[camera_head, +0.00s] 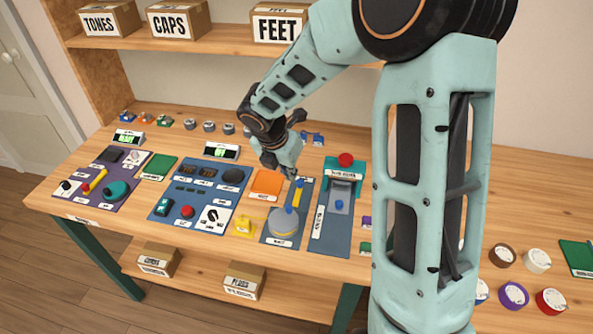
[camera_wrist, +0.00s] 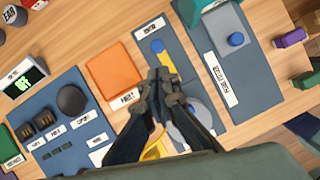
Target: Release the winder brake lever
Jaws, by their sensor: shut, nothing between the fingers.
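A yellow lever (camera_head: 297,194) with a blue round end stands on a blue-grey panel (camera_head: 272,236), beside a grey round winder disc (camera_head: 284,221). In the wrist view the lever (camera_wrist: 165,56) shows just beyond my fingertips, its lower part hidden by them. The disc (camera_wrist: 196,118) is partly covered by my fingers there. My gripper (camera_head: 297,176) is over the far end of this panel, close to the lever. In the wrist view my gripper (camera_wrist: 162,76) has its fingertips together and holds nothing. I cannot tell whether it touches the lever.
An orange plate (camera_head: 265,184) lies left of the panel, and a yellow piece (camera_head: 243,227) lies near it. To the right stands a teal press (camera_head: 345,169) with a red knob and a blue button. Other part panels fill the left of the table.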

